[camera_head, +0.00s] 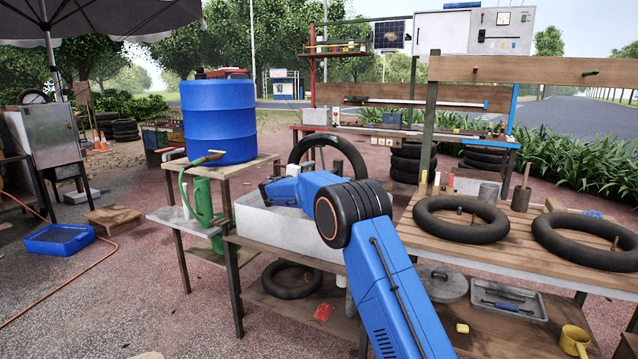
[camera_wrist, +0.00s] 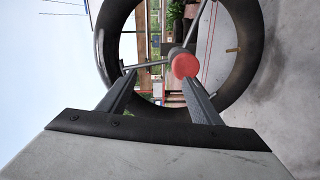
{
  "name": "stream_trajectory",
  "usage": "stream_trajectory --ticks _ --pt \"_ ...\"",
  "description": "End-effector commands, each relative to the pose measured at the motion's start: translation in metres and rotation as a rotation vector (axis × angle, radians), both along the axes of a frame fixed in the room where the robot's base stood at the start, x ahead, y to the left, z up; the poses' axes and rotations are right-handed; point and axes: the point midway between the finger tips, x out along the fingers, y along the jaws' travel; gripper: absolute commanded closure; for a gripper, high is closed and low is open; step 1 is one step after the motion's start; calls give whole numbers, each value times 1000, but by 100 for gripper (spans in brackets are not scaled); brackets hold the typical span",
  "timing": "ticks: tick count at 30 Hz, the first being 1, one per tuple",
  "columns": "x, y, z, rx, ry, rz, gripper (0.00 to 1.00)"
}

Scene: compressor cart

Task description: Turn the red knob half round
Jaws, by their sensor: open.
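The red knob (camera_wrist: 185,66) shows in the wrist view as a round red disc on a grey stem, in front of a black tyre ring. My gripper (camera_wrist: 158,75) is open, with its two grey fingers apart. The knob lies at the tip of the right finger in the picture, not midway between the fingers. I cannot tell whether they touch. In the head view my blue arm reaches over a white basin (camera_head: 290,240), and I cannot make out the knob or the fingertips there.
A black tyre (camera_head: 343,142) stands upright behind the basin; it also surrounds the knob in the wrist view (camera_wrist: 252,40). A blue barrel (camera_head: 218,120) with a green hose stands left. Tyre tubes (camera_head: 460,232) lie on the wooden table at right. Open paving lies at left.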

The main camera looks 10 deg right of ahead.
Motion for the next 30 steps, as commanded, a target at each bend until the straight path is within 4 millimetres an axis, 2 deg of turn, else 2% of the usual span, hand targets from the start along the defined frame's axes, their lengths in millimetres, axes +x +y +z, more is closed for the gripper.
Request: stream_trajectory --ticks 21,25,30 --pt "-73 48 -46 -1189 864 21 42" --pt "-81 52 -51 -1320 957 21 42" --pt "-85 52 -53 -1388 1006 20 42"
